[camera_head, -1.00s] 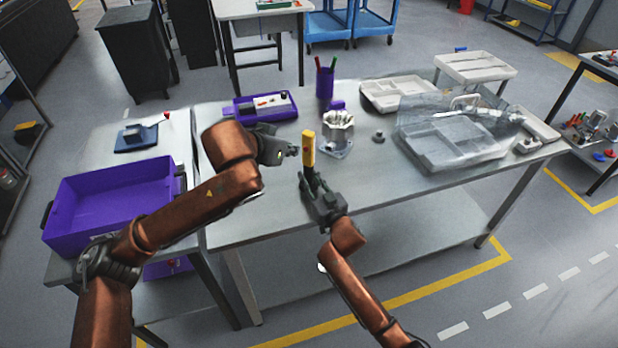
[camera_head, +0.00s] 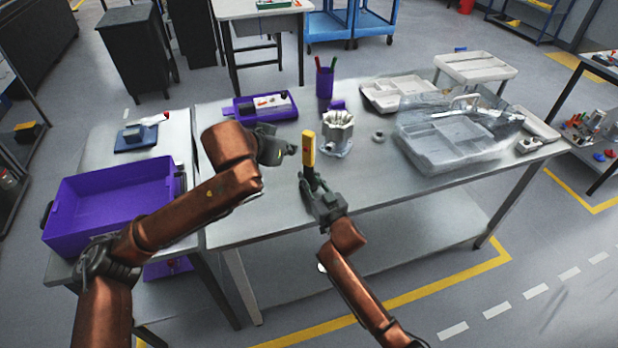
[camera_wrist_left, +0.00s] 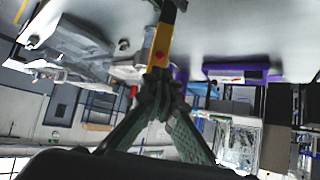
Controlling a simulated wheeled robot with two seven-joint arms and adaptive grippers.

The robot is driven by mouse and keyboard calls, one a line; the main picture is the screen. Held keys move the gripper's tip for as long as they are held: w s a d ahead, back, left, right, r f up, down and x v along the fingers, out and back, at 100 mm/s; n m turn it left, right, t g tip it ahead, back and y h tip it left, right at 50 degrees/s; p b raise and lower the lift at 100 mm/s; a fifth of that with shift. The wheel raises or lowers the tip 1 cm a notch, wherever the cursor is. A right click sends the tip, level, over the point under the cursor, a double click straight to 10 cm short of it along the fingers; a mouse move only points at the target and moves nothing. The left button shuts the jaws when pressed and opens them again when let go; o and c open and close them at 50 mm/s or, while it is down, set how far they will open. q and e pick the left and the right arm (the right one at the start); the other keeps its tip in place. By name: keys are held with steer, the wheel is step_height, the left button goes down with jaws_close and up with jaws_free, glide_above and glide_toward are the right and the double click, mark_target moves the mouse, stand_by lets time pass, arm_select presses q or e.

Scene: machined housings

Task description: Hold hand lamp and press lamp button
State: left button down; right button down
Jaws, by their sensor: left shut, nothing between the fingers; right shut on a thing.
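The button is hidden in the head view.
Behind the lamp on the table (camera_head: 400,200) stand a machined housing (camera_head: 337,130), a purple tray (camera_head: 266,107) and a purple pen cup (camera_head: 325,83). A clear-covered grey tray (camera_head: 450,145) is at the right. A purple bin (camera_head: 110,205) stands at the left.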

mark_target(306, 149)
stand_by(0.5)
arm_select(q)
steer(key=w+a+f+m+t+y, duration=0.1)
steer(key=w+a+t+y, duration=0.4)
steer(key=w+a+t, duration=0.3)
steer(key=s+d+f+m+t+h, duration=0.1)
steer(key=s+d+f+m+t, duration=0.6)
steer(key=s+m, duration=0.4)
steer(key=w+d, duration=0.3)
steer(key=w, duration=0.5)
steer(key=shift+d+f+m+g, duration=0.25)
steer(key=shift+f+m+g, duration=0.05)
steer(key=shift+f+m, duration=0.1)
steer(key=shift+w, duration=0.2)
stand_by(0.8)
